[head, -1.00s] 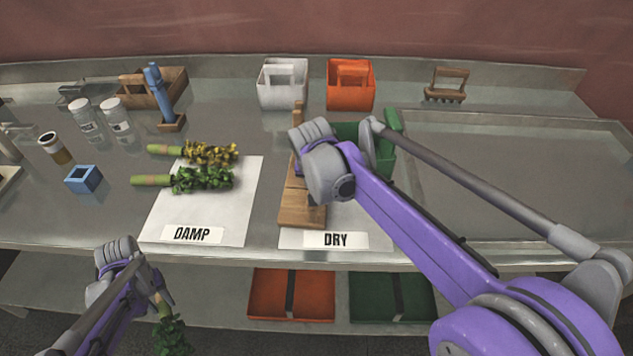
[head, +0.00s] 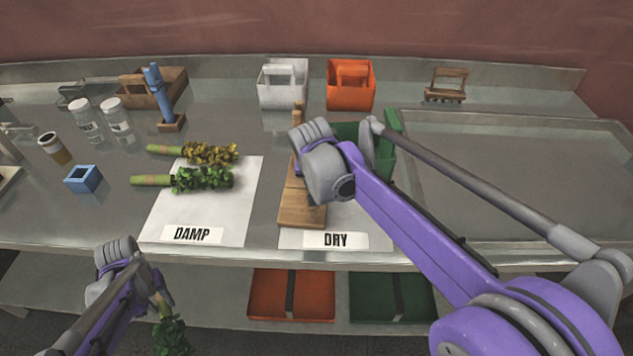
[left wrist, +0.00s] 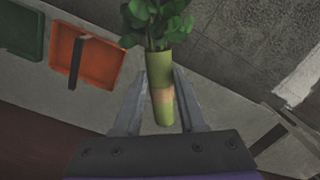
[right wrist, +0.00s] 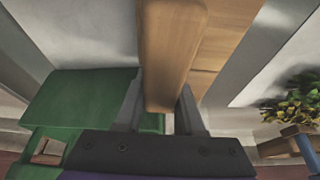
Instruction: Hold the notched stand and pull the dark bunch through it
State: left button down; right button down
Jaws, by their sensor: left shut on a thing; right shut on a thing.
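The notched stand (head: 301,208) is a wooden board with an upright post on the white DRY sheet. My right gripper (right wrist: 162,88) is shut on the wooden post (right wrist: 172,35), seen close in the right wrist view. My right arm covers part of the stand in the head view, and its notch cannot be made out. My left gripper (left wrist: 160,88) is shut on the pale green stem of a dark leafy bunch (left wrist: 158,20). That bunch (head: 172,338) hangs in front of the table's front edge, low at the left in the head view, apart from the stand.
A green carrier (head: 391,139) stands right behind the stand. White (head: 283,93) and orange (head: 351,94) carriers are at the back. Orange (head: 262,296) and green trays (head: 372,299) sit below.

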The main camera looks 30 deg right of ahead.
jog(key=shift+c, duration=2.2)
grip_release()
